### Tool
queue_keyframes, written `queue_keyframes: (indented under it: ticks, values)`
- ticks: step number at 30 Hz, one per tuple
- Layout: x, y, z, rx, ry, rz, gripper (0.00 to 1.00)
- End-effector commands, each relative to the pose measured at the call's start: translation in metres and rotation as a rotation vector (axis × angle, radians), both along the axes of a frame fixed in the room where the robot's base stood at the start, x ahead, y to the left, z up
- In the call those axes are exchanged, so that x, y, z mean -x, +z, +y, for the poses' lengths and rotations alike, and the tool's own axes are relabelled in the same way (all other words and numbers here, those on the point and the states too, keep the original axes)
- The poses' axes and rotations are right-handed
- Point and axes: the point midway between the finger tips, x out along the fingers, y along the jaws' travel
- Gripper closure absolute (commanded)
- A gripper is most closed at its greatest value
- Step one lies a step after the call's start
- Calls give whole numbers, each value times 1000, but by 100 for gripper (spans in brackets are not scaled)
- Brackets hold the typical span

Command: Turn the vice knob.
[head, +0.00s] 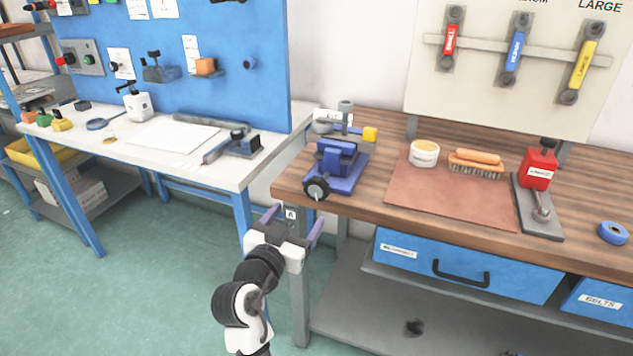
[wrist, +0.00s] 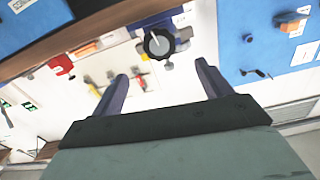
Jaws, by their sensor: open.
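The blue vice (head: 337,166) stands at the left front corner of the wooden bench. Its round black knob (head: 317,189) faces the front edge of the bench. In the wrist view the knob (wrist: 159,43) shows as a dark ring with a pale handle mark, beyond and between my fingertips. My gripper (head: 297,218) is open and empty, in front of the bench corner and lower than the knob. It is apart from the vice. In the wrist view my two gripper fingers (wrist: 165,85) are spread wide with nothing between them.
The wooden bench (head: 440,220) holds a brown mat (head: 410,190), a white tub (head: 424,153), a brush (head: 476,163) and a red device (head: 539,168). Blue drawers (head: 465,267) are below. A white table (head: 200,165) stands left. Green floor is clear between.

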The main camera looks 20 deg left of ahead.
Motion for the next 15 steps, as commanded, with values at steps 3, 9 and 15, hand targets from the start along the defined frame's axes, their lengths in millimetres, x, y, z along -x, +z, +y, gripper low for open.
queue_keyframes:
  ticks: [3, 9, 15]
  values:
    - [-24, 3, -2, 1, -4, 2, 22]
    - [-68, 3, -3, 1, -3, 2, 22]
    - [-102, 2, -4, 0, -2, 2, 22]
